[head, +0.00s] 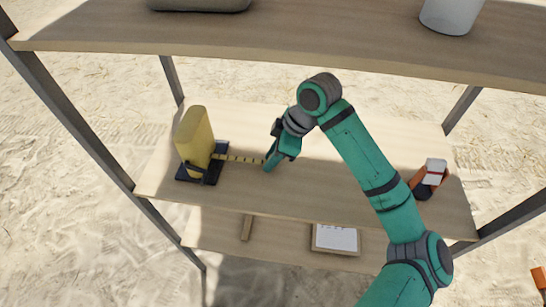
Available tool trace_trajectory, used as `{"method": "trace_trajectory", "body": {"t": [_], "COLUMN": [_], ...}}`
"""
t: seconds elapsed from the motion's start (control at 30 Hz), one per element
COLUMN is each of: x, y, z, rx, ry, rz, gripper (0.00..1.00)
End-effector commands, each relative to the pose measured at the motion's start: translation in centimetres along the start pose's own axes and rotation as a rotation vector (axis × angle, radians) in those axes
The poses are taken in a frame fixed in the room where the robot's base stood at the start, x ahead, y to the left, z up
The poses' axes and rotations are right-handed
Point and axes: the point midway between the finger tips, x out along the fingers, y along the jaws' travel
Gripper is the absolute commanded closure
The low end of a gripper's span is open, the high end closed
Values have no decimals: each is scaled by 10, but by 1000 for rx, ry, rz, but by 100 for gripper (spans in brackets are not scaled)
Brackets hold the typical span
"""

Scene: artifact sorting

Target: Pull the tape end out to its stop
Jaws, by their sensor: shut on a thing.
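A yellow tape measure (196,138) stands upright in a dark base (187,175) at the left of the middle shelf. Its yellow tape (238,158) with dark marks reaches out to the right, a short length showing. My gripper (268,165) is at the right end of the tape, shut on the tape end. The fingers hide the tip of the tape.
The middle shelf (330,185) has free room right of my gripper, under my arm. An orange and white object with a dark base (428,178) stands at the shelf's right. An upper shelf (300,38) bears a grey-white container (451,14). A framed white sheet (336,238) lies on the lower shelf.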

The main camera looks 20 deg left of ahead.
Motion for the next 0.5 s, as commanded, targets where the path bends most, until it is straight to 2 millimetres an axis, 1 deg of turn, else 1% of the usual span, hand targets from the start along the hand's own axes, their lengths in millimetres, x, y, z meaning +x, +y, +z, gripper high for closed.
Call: {"method": "trace_trajectory", "body": {"t": [0.03,0.2,0.23,0.27,0.3,0.5], "x": [-2,-2,-2,-2,-2,-1], "y": [0,0,0,0,0,0], "z": [4,5,5,5,4,3], "rx": [5,8,8,8,7,4], "ry": [-6,-8,-8,-8,-7,-6], "rz": [-1,0,0,0,0,-1], "gripper": [100,100,70,63,58,58]}}
